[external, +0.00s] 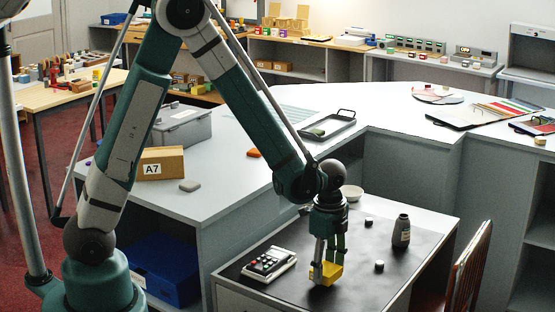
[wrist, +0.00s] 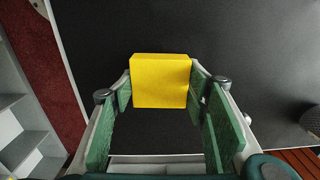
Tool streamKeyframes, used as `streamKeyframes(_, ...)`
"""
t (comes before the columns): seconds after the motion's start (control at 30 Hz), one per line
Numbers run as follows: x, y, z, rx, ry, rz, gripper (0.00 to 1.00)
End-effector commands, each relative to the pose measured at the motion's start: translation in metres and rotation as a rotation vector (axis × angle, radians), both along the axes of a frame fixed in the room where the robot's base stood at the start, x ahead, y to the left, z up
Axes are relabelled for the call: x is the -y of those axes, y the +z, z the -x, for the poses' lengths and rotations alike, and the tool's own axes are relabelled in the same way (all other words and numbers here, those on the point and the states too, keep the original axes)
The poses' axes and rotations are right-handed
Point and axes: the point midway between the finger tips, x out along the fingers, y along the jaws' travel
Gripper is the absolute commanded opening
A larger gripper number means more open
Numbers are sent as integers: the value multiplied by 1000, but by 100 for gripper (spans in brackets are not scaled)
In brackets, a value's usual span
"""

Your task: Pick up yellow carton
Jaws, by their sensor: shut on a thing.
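The yellow carton (external: 331,274) is at my gripper's fingertips, over the front part of the black desk top in the external view. In the wrist view the yellow carton (wrist: 160,82) is a plain bright block between the two green fingers. My gripper (external: 325,266) points down and is shut on the carton, with a finger at each side; the wrist view also shows my gripper (wrist: 160,88). I cannot tell whether the carton's underside touches the desk. Part of the carton is hidden behind a finger in the external view.
A keypad device (external: 268,264) lies left of my gripper. A dark bottle (external: 401,231) stands at the right, with small dark pieces (external: 379,265) (external: 368,222) nearby. A pale bowl (external: 351,193) sits behind my gripper. A wooden chair (external: 469,265) stands by the desk's right side.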

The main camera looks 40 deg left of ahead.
Motion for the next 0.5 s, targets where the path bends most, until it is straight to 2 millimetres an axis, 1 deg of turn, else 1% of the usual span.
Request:
streamKeyframes(0.03, 0, 7, 0, 0, 0, 0, 33)
streamKeyframes(0.5, 0, 67, 0, 0, 0, 0, 33)
